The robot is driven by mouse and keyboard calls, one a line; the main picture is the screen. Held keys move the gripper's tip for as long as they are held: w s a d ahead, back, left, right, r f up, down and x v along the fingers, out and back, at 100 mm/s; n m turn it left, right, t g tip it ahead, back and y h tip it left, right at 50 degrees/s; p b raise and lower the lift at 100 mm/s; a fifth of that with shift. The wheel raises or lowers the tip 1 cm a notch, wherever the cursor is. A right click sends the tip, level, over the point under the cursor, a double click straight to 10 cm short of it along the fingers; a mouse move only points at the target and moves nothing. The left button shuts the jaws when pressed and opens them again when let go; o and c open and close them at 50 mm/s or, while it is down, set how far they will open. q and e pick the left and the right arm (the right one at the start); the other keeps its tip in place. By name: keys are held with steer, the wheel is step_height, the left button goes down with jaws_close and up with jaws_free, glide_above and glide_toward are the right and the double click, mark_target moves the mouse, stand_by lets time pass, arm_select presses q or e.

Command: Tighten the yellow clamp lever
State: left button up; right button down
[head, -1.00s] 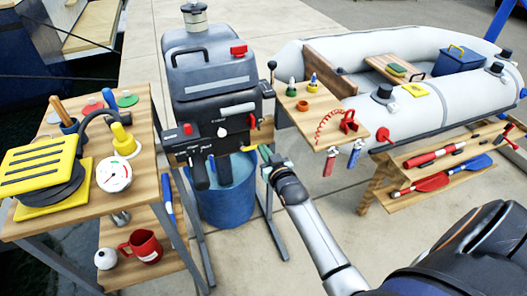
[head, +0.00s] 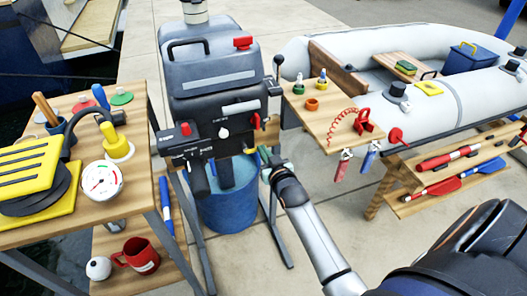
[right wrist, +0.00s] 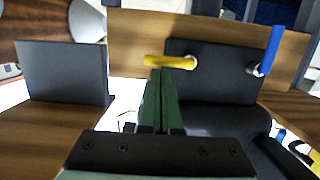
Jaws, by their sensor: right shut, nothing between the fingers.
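The yellow clamp lever (right wrist: 170,62) lies roughly crosswise on a pale pivot beside a black plate in the right wrist view. My right gripper (right wrist: 161,74) has its green fingers together with nothing between them. Its tips are right at the lever's left part, overlapping it in the picture; I cannot tell whether they touch. In the head view my right gripper (head: 265,156) is low at the right side of the black outboard motor (head: 211,95), where the lever is too small to make out clearly. My left gripper is not in view.
A blue lever (right wrist: 273,48) stands right of the yellow one. The blue bucket (head: 229,208) is under the motor. A small shelf with a red coiled cord (head: 338,124) is to the right; a wooden bench with a gauge (head: 102,181) is to the left.

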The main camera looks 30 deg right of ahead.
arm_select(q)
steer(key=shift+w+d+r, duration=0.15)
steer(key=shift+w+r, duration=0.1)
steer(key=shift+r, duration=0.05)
arm_select(e)
steer(key=shift+d+f+m, duration=0.1)
steer(key=shift+f+m, duration=0.1)
steer(key=shift+m, duration=0.3)
